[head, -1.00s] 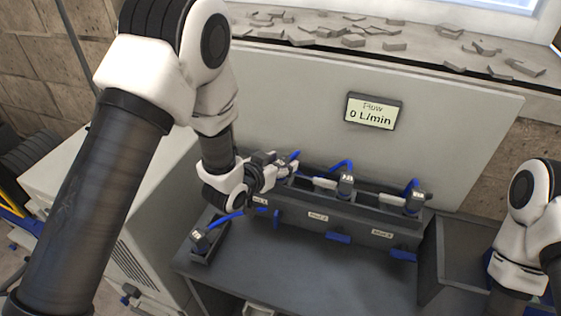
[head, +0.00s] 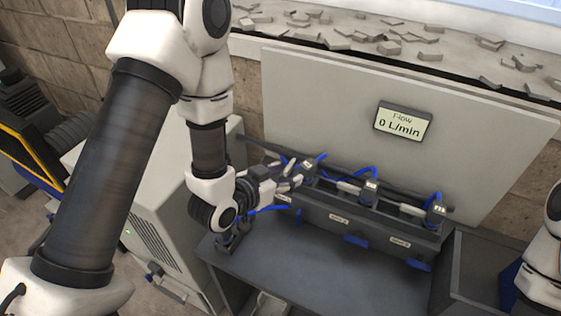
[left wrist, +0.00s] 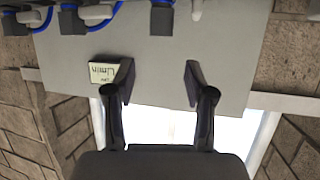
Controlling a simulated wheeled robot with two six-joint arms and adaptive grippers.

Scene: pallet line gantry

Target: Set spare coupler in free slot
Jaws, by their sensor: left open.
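My left gripper (head: 296,176) is open at the left end of the dark coupler rack (head: 322,214), close to the leftmost coupler (head: 312,168). I cannot tell whether they touch. Two more dark couplers with blue hoses stand along the rack, a middle one (head: 370,187) and a right one (head: 436,210). Another small dark holder (head: 232,240) on the bench at left is mostly hidden by my left wrist. In the left wrist view, the gripper (left wrist: 157,82) has its fingers apart with nothing between them. Which coupler is the spare and which slot is free cannot be told. My right gripper is out of view.
A flow display (head: 403,121) reading 0 L/min is on the grey panel (head: 330,105) behind the rack. Blue tabs (head: 355,240) stick out from the rack's front. The bench top (head: 300,258) before the rack is mostly clear. A dark bin (head: 482,262) stands at right.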

